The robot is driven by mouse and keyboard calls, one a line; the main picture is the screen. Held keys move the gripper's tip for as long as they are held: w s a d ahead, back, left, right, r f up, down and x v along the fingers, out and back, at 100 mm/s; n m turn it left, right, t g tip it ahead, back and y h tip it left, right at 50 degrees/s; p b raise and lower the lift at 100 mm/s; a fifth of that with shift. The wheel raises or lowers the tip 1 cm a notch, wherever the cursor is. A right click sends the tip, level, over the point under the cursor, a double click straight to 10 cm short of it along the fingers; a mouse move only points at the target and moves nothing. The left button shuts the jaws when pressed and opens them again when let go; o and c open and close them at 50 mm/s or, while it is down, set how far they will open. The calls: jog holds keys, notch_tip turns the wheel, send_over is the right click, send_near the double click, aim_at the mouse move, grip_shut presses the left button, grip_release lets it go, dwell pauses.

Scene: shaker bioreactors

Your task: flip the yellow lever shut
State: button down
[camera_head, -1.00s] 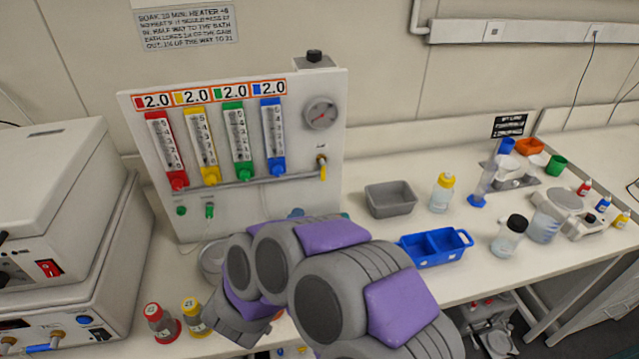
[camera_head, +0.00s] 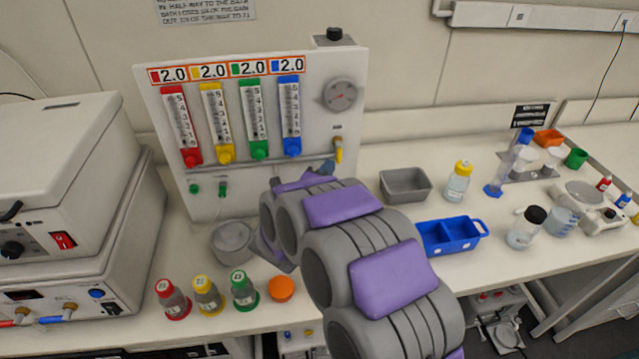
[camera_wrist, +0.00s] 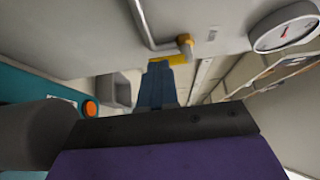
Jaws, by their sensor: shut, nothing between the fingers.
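The yellow lever (camera_head: 339,155) hangs downward from a brass valve (camera_head: 338,141) at the right end of the pipe on the white panel. In the wrist view the yellow lever (camera_wrist: 176,59) shows just beyond my fingertips, beside the brass valve (camera_wrist: 186,43). My gripper (camera_head: 326,168) is just below and left of the lever in the head view, mostly hidden behind my purple and grey arm. In the wrist view its blue-grey fingers (camera_wrist: 157,72) are together and empty. I cannot tell whether they touch the lever.
A round gauge (camera_head: 340,95) sits above the valve. Four coloured flow meters line the panel (camera_head: 350,70) to the left. A grey tray (camera_head: 405,186) and a blue caddy (camera_head: 450,236) stand to the right. Capped bottles (camera_head: 207,295) stand at the front left.

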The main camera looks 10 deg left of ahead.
jog(key=shift+w+d, duration=0.8)
jog(key=shift+w, duration=0.1)
jog(key=shift+r, duration=0.1)
jog(key=shift+a, duration=0.3)
jog(key=shift+d, duration=0.1)
